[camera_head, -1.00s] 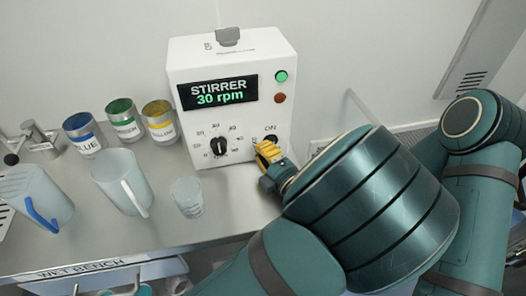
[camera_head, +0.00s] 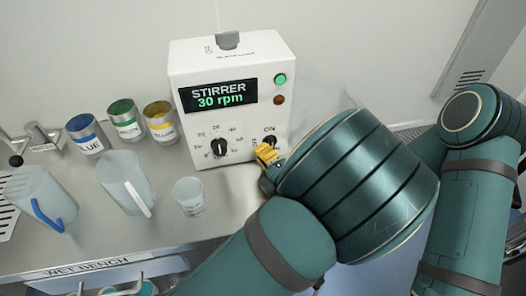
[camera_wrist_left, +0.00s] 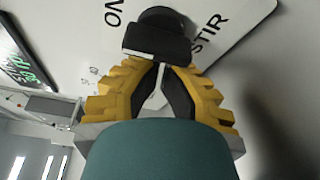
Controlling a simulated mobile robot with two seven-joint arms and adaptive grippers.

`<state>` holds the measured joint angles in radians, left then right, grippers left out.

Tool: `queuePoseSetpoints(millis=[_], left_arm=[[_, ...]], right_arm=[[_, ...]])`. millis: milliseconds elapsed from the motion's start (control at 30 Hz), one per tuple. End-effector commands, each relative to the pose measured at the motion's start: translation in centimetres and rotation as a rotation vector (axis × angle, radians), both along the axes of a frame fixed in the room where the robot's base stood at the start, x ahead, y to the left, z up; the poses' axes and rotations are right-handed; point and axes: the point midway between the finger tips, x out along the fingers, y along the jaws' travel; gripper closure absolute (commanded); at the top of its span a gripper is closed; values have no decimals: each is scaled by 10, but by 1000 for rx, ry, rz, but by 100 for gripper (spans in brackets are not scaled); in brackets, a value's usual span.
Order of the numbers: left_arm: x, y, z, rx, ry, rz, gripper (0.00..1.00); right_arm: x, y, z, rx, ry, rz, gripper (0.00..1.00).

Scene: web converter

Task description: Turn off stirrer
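The white stirrer box (camera_head: 190,130) stands on the bench against the back wall. Its display (camera_head: 217,93) reads "STIRRER 30 rpm", and a green lamp (camera_head: 280,79) is lit. The black ON/STIR knob (camera_head: 269,141) is at the box's lower right, partly hidden by my gripper. My left gripper (camera_head: 264,154) is right at this knob. In the left wrist view, the knob (camera_wrist_left: 158,38) lies just past the yellow fingertips (camera_wrist_left: 166,68). The tips are drawn together with a narrow gap, and the knob's bar does not look held between them. My right gripper is out of view.
A black speed dial (camera_head: 218,147) is left of the knob. Blue, green and yellow cans (camera_head: 125,125), two jugs (camera_head: 125,183) and a small beaker (camera_head: 190,198) stand left on the bench. A red-brown lamp (camera_head: 279,99) sits below the green one.

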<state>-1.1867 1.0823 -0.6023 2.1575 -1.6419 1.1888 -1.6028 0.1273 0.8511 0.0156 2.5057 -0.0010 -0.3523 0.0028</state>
Motion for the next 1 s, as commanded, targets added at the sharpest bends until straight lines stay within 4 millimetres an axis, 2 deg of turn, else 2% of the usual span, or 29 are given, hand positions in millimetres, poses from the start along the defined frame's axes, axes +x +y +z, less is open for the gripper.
queuePoseSetpoints(millis=[267, 500, 1000], left_arm=[[1, -2, -1, -151, -48, -1, 100], [2, -5, -7, -363, -117, 0, 100], [6, -15, -16, -816, -267, 1, 100]], right_arm=[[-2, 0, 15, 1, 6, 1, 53], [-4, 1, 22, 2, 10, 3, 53], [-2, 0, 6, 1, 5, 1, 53]])
